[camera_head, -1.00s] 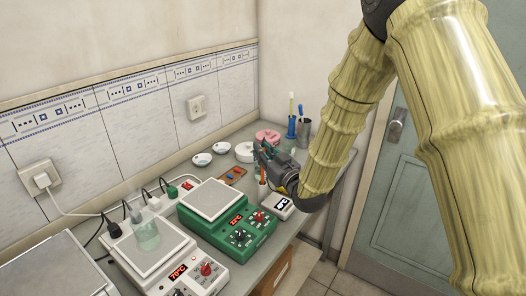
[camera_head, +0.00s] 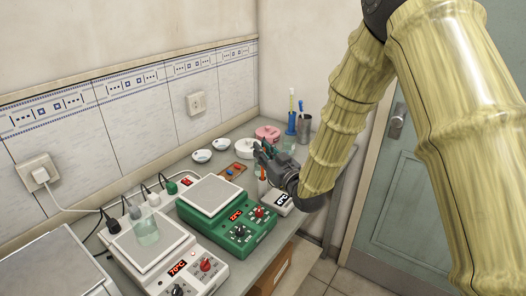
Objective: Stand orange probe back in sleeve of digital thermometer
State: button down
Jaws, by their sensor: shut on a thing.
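My gripper (camera_head: 263,155) is at the far right end of the bench, with its dark fingers shut on the orange probe (camera_head: 262,172). Only a short orange-red piece of the probe shows below the fingers; the rest is hidden. The digital thermometer (camera_head: 277,199), a small white box with a dark display, lies on the bench just below and in front of my gripper. My wrist partly covers it. I cannot make out its sleeve or whether the probe touches it.
The green hotplate (camera_head: 240,234) stands left of the thermometer. The white hotplate (camera_head: 185,262) with a beaker (camera_head: 146,230) is further left. A brown tray (camera_head: 232,173), a pink item (camera_head: 267,133), a blue holder (camera_head: 292,124) and a grey cup (camera_head: 304,128) stand behind.

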jog(key=shift+f+b, duration=1.05)
jog(key=shift+f, duration=0.45)
jog(key=c, duration=1.3)
grip_release()
jog(key=v, duration=1.2)
